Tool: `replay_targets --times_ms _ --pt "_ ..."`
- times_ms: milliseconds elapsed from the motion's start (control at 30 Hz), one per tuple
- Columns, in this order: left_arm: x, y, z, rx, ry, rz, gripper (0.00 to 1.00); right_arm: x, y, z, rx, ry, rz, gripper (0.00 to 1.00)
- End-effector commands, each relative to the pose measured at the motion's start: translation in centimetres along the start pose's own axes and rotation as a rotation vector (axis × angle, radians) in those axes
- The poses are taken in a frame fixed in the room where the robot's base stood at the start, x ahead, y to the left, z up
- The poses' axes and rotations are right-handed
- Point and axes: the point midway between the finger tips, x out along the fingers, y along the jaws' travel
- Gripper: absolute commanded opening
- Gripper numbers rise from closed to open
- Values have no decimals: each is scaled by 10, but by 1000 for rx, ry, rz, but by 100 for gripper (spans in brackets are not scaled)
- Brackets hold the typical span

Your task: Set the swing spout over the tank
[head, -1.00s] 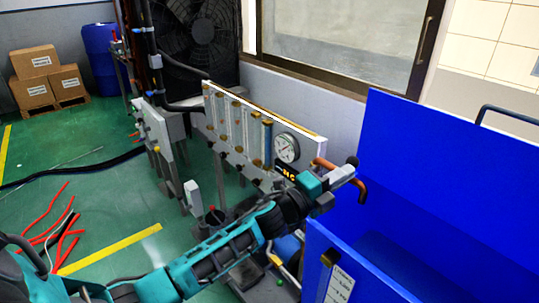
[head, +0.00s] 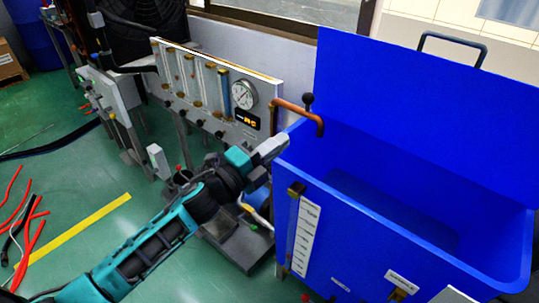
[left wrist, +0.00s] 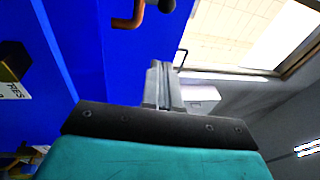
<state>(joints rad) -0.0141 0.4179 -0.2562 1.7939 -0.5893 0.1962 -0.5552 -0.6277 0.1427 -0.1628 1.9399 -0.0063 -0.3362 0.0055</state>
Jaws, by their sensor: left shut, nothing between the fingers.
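The swing spout is a copper pipe (head: 298,109) with a black knob on top. It comes out beside the gauge panel, and its bent-down end appears at the rear left corner of the blue tank (head: 420,270), just inside the rim in the picture. My left gripper (head: 284,144) is shut and empty, below and left of the spout, close to the tank's left edge and apart from the knob. In the left wrist view the shut fingertips (left wrist: 162,75) point toward the blue wall, and part of the spout (left wrist: 130,22) shows above them. My right gripper is not in view.
The tank's raised blue lid (head: 400,100) stands behind it. The flow-meter panel (head: 205,85) with a round gauge (head: 243,94) is left of the spout. Red hoses (head: 28,240) lie on the green floor. The tank's open top looks clear.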

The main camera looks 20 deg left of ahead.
Motion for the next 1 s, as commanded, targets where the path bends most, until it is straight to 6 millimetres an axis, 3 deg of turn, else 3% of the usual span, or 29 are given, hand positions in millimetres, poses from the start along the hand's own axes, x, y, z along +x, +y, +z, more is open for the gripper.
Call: replay_targets --times_ms 267,800,933,1000 --pt "-23 0 -8 2 -1 0 0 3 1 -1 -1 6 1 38" --pt "-25 1 -9 -6 -3 2 0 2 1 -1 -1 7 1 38" --pt "-40 23 -10 -173 -75 51 0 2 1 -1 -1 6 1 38" --pt "-60 50 -13 -374 -167 109 0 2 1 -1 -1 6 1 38"
